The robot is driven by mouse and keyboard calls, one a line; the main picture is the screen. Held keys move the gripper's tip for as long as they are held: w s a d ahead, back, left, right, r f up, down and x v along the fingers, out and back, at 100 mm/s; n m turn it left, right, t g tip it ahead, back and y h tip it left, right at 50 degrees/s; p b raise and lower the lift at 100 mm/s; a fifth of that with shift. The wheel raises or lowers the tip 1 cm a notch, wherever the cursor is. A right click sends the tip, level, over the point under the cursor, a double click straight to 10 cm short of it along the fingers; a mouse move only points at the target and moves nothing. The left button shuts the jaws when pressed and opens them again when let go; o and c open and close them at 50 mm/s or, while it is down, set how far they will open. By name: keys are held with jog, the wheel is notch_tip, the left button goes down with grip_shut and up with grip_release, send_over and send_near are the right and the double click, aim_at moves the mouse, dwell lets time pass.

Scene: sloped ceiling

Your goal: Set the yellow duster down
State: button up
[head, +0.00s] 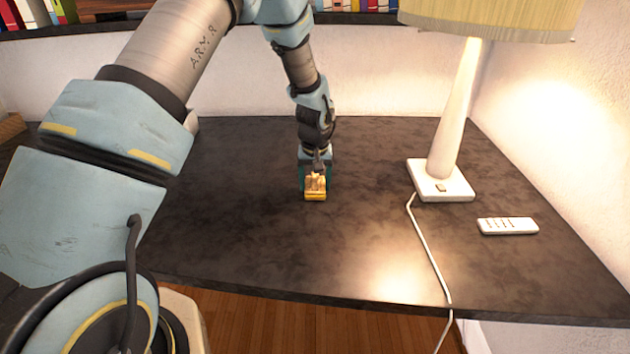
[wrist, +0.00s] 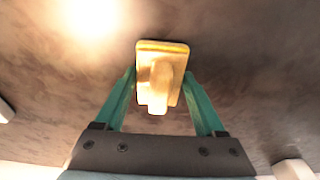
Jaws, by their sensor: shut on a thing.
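The yellow duster (head: 315,190) is a small block with a raised handle, near the middle of the dark table (head: 240,230). My gripper (head: 315,182) reaches down to it from behind, its fingers on either side. In the wrist view the duster (wrist: 162,75) sits between the two green fingers of my gripper (wrist: 160,88), which are shut on it. It is at or just above the tabletop; I cannot tell whether it touches. Part of its far side is hidden by my gripper in the head view.
A lamp with a white base (head: 440,183) stands right of the duster, its cord (head: 428,250) running to the table's front edge. A white remote (head: 508,226) lies further right. Books (head: 350,5) line a shelf behind. The table around the duster is clear.

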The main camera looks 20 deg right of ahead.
aim_at(315, 182)
jog(key=shift+f, duration=0.2)
jog(key=o, duration=1.3)
jog(key=shift+r, duration=0.1)
notch_tip(315, 182, up, 12)
jog(key=s+b, duration=0.2)
jog(key=b, duration=0.1)
jog(key=s+a+r+n, duration=0.1)
jog(key=a+r, duration=0.1)
jog(key=a, duration=1.2)
jog(key=s+a+r+n, duration=0.1)
jog(key=a+r+n, duration=0.1)
jog(key=a, duration=1.2)
jog(key=s+a, duration=0.6)
jog(key=a, duration=0.2)
jog(key=shift+s+a+n+y, duration=0.3)
jog(key=shift+s+n, duration=0.1)
